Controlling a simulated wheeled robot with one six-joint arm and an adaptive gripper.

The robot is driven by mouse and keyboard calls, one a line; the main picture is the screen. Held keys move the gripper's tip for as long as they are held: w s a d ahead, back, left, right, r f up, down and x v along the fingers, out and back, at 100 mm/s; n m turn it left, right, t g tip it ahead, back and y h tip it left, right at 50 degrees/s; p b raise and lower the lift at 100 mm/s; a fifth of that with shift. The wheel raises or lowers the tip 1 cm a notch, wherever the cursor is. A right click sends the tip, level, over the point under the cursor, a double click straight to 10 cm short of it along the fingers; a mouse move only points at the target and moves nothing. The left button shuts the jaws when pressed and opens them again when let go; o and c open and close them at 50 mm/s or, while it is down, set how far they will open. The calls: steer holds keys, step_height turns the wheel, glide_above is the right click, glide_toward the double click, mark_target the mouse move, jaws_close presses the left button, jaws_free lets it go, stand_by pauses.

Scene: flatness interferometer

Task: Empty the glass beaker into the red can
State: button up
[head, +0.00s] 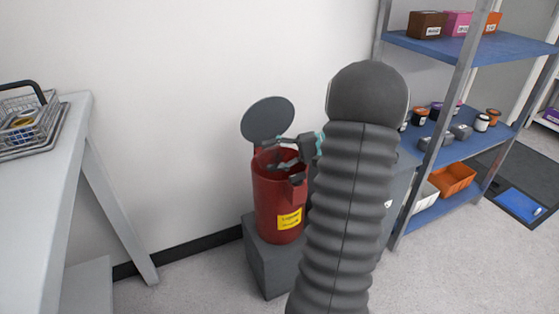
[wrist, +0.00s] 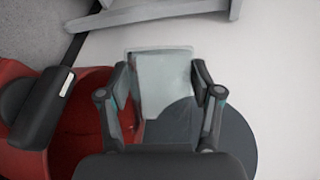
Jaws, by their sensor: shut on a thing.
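The red can (head: 277,208) stands on a grey block with its round dark lid (head: 268,119) swung open against the wall. My gripper (head: 287,153) is at the can's mouth, beside the lid. In the wrist view, my gripper (wrist: 160,82) is shut on the clear glass beaker (wrist: 165,85), with one finger on each side. The beaker looks tilted; I cannot make out any contents. The can's red rim and inside (wrist: 90,125) show at the left of the wrist view, with the lid (wrist: 232,140) behind the beaker. The beaker cannot be made out clearly in the head view.
A table (head: 75,125) with a wire basket (head: 28,118) is at the left. A blue shelf rack (head: 470,48) with boxes, jars and an orange bin (head: 455,178) stands at the right. The wall is close behind the can. Floor between the table and block is clear.

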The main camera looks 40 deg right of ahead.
steer(key=shift+w+d+f+m, duration=0.1)
steer(key=shift+d+f+m, duration=0.05)
steer(key=shift+m, duration=0.15)
